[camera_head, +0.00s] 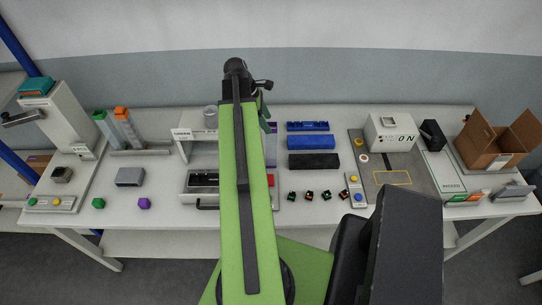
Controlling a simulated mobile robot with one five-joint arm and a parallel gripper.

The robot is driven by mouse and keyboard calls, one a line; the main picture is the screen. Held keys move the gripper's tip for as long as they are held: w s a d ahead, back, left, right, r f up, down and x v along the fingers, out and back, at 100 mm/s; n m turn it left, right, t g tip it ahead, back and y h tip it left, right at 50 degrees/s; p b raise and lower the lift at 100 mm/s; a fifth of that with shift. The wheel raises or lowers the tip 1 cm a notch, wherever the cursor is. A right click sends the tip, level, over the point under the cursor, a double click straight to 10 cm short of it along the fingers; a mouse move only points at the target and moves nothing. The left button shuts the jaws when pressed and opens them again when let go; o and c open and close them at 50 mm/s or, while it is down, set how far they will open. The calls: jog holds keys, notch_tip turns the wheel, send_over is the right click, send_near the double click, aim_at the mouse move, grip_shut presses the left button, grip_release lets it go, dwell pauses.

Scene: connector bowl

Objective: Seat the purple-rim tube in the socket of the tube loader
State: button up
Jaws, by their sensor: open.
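I cannot make out a purple-rim tube for sure. A small purple block (144,203) lies at the bench's front left, and a purple strip (271,150) shows just right of my arm. I cannot tell which device is the tube loader or see its socket. A white open-fronted unit (184,146) with a label stands partly behind my green arm. My arm reaches up the middle of the view to a dark joint.
On the white bench (330,220), a grey machine (63,120) stands left. Blue and black trays (312,142) and several small black parts (309,195) lie right of my arm. A white box device (391,132) and open cardboard box (490,142) stand right. The front left has free room.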

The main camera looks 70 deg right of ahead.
aim_at(274, 136)
jog(key=b+x, duration=0.2)
jog(key=x, duration=0.2)
jog(key=shift+w, duration=0.1)
jog(key=b+x, duration=0.5)
jog(key=shift+a+f, duration=0.1)
jog(key=shift+f, duration=0.15)
jog(key=shift+r, duration=0.2)
grip_shut()
